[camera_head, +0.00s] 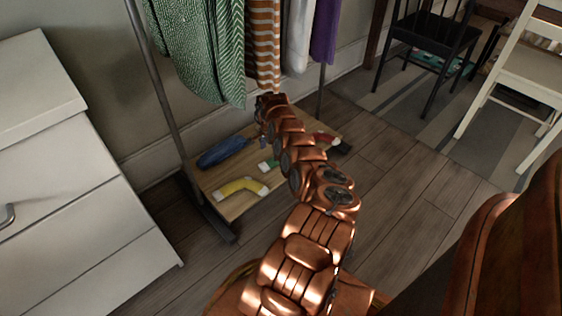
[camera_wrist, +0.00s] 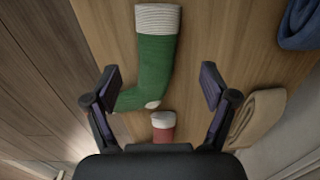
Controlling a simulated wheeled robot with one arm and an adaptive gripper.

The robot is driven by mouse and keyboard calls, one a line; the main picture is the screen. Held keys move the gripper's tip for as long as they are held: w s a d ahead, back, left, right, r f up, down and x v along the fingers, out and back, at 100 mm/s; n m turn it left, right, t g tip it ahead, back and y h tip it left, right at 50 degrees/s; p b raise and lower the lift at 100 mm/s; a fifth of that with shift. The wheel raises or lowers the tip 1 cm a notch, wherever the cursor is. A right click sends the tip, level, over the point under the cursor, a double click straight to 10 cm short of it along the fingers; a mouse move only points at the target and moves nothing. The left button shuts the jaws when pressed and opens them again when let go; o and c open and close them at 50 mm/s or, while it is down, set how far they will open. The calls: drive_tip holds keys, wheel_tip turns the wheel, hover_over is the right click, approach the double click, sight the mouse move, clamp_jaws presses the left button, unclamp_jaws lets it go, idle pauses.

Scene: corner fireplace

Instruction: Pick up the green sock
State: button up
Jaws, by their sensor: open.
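The green sock (camera_wrist: 155,62) has a white cuff and white toe and heel patches. It lies flat on a wooden board in the wrist view, cuff at the top, foot bending to the lower left. My gripper (camera_wrist: 160,86) is open, with one finger on each side of the picture's middle. The sock's lower part shows between the fingers, and its toe reaches behind the left finger. I see no contact with it. In the head view a small green and white part of the sock (camera_head: 268,165) shows beside my arm, which hides the rest.
The board (camera_head: 226,207) is the low shelf of a clothes rack. A yellow sock (camera_head: 242,186), a blue item (camera_head: 222,153) and a red sock (camera_head: 326,139) lie on it. Hanging clothes (camera_head: 205,50) are close above my arm. A white dresser (camera_head: 75,210) stands left.

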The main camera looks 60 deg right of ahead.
sight(271, 162)
drive_tip(key=shift+s+a+f+b, duration=0.15)
drive_tip(key=shift+f+b, duration=0.7)
drive_tip(key=shift+f, duration=0.75)
drive_tip(key=shift+s+f+b, duration=0.15)
drive_tip(key=shift+f+b, duration=0.65)
drive_tip(key=shift+f, duration=0.75)
drive_tip(key=shift+r, duration=0.1)
drive_tip(key=c, duration=1)
